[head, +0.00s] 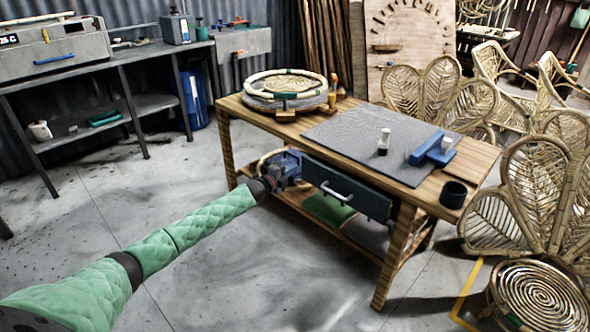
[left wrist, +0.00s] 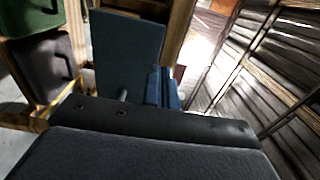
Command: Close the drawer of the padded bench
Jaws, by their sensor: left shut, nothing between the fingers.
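The padded bench (head: 478,163) is a wooden table with a grey mat on top. Its drawer (head: 362,197) has a dark blue-grey front with a pale bar handle (head: 337,192), under the front edge of the top. How far the drawer stands out is hard to tell. My left gripper (head: 293,165) is shut and empty, close by the left end of the drawer front; I cannot tell whether they touch. In the left wrist view a dark flat panel (left wrist: 128,50), likely the drawer front, stands beyond my dark wrist housing. My right gripper is not in view.
A round bending jig (head: 285,90), a blue tool (head: 430,149) and a dark cup (head: 454,193) stand on the bench. A green bin (head: 328,208) sits on the lower shelf. Rattan chairs (head: 535,190) crowd the right. The floor in front is clear.

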